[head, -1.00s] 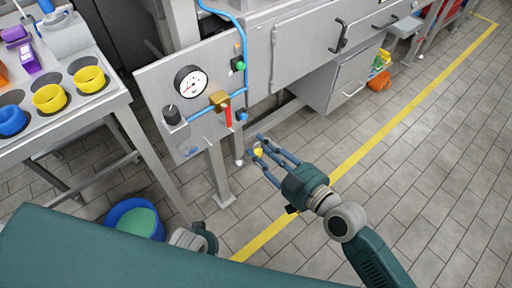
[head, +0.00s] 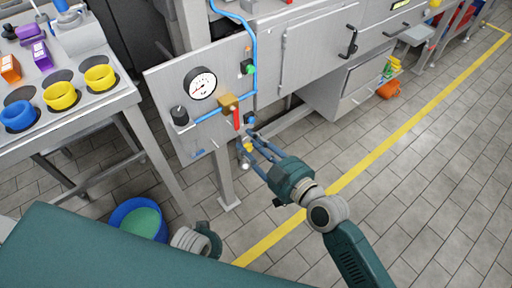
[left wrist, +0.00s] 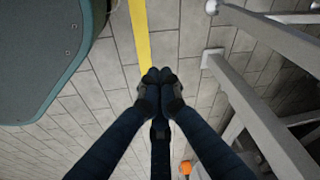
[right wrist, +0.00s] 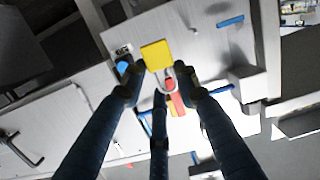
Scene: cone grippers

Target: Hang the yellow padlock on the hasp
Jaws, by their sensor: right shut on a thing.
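The yellow padlock (right wrist: 157,55) is held between the fingertips of my right gripper (right wrist: 160,72), its pale shackle pointing toward the lower part of the right wrist view. In the head view, the padlock (head: 248,147) shows small between the fingers of my right gripper (head: 250,142), in front of the lower right part of the grey panel (head: 165,95). I cannot pick out the hasp for certain; a small fitting (head: 198,153) sits low on the panel. My left gripper (left wrist: 160,78) is shut and empty above the floor.
The panel carries a gauge (head: 201,83), a black knob (head: 180,116), a brass valve with red lever (head: 236,118) and blue pipe. A table with cups (head: 60,96) stands left. A blue bucket (head: 138,219) is on the floor. Floor on the right is open.

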